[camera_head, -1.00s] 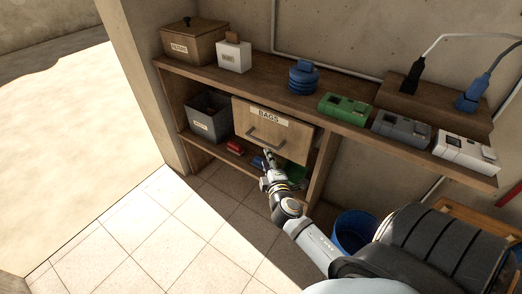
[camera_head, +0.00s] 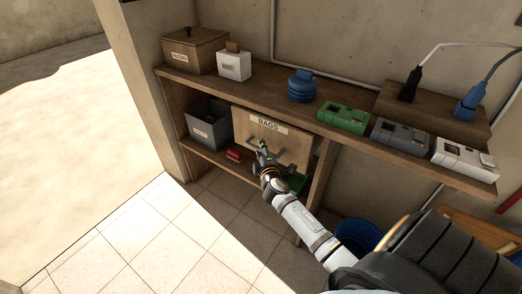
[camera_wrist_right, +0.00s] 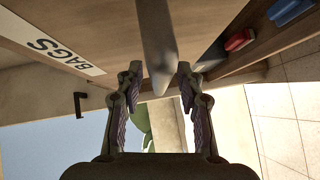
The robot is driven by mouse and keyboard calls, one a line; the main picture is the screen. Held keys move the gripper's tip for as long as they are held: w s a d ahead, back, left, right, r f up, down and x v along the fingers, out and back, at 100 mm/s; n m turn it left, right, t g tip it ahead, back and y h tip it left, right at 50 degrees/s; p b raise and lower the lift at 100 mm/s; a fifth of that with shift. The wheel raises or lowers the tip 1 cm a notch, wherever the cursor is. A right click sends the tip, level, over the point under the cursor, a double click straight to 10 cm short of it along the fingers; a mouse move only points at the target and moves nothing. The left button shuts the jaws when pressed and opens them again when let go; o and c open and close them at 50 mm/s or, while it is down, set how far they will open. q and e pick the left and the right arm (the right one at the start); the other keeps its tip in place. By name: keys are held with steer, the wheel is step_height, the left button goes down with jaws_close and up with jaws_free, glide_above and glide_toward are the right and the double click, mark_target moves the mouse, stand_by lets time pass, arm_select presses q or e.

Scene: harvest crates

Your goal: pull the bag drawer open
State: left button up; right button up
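The bag drawer (camera_head: 240,124) is a wooden front labelled BAGS under the shelf top. It looks about flush with the shelf, and its dark handle (camera_head: 250,142) is partly hidden by my right gripper (camera_head: 262,150). In the wrist view the BAGS front (camera_wrist_right: 70,22) fills the upper left. My right gripper (camera_wrist_right: 157,88) is open there, fingers spread. A grey bar (camera_wrist_right: 157,40), apparently the handle, reaches down between the fingertips with visible gaps on both sides. My left gripper is not in view.
A grey bin (camera_head: 208,128) stands left of the drawer, and a red item (camera_head: 235,155) lies on the lower shelf. Blue discs (camera_head: 302,88) and a green device (camera_head: 343,117) sit on top. A blue bucket (camera_head: 357,236) is on the floor. Floor tiles in front are clear.

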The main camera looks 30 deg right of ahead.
jaws_close()
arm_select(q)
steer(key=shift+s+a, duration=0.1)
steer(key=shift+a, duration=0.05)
arm_select(e)
steer(key=shift+a, duration=0.1)
